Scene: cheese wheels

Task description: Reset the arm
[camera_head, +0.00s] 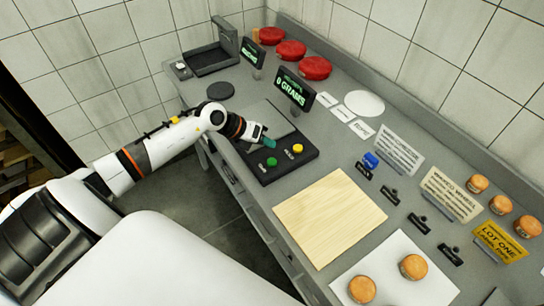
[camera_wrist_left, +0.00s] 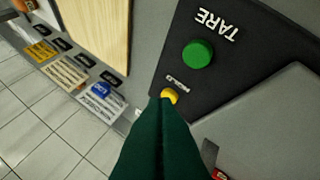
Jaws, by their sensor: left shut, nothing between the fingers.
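My left gripper (camera_head: 268,141) is over the black scale base (camera_head: 273,172) on the counter, its dark green fingers shut with nothing between them. The scale has a green button (camera_head: 271,162) and a yellow button (camera_head: 298,148). In the left wrist view the shut fingers (camera_wrist_left: 166,103) point at the yellow button (camera_wrist_left: 169,96) and partly overlap it; I cannot tell whether they touch. The green button (camera_wrist_left: 197,54) beside the TARE label is clear of the fingers. The display (camera_head: 294,87) reads 0 GRAMS. My right gripper is in neither view.
A wooden board (camera_head: 328,215) lies right of the scale. Small cheese wheels stand on a white sheet (camera_head: 395,276) and at the far right. Red wheels (camera_head: 315,68) stand at the back. Signs (camera_head: 452,193), black clips and a blue object (camera_head: 371,159) line the counter.

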